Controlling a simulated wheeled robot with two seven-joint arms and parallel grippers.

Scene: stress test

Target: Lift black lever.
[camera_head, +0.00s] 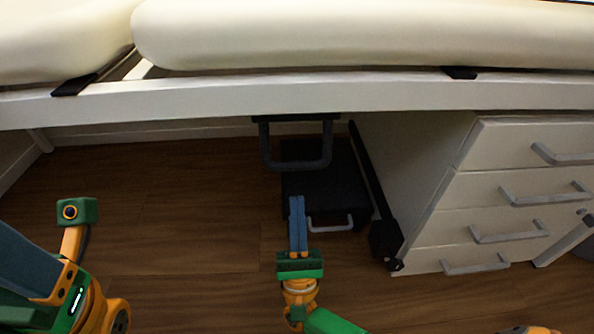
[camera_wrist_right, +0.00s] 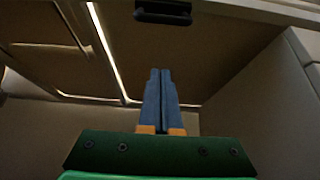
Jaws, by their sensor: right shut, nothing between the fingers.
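A dark U-shaped lever (camera_head: 297,165) hangs below the white bed frame, near the middle of the head view. My right gripper (camera_head: 297,198) is below the lever, with its blue fingers together and empty, pointing up toward it. I cannot tell the exact gap, but the fingers do not appear to hold the lever. In the right wrist view the closed fingers (camera_wrist_right: 160,72) point at a black piece (camera_wrist_right: 163,12) at the top edge, which looks like the lever.
A white drawer cabinet (camera_head: 433,182) with grey handles stands at the right. A black box (camera_head: 345,205) with a light handle sits on the wooden floor (camera_head: 190,215) behind the right gripper. A dark bar (camera_head: 374,185) leans beside the cabinet. Cream cushions (camera_head: 350,32) lie above the frame.

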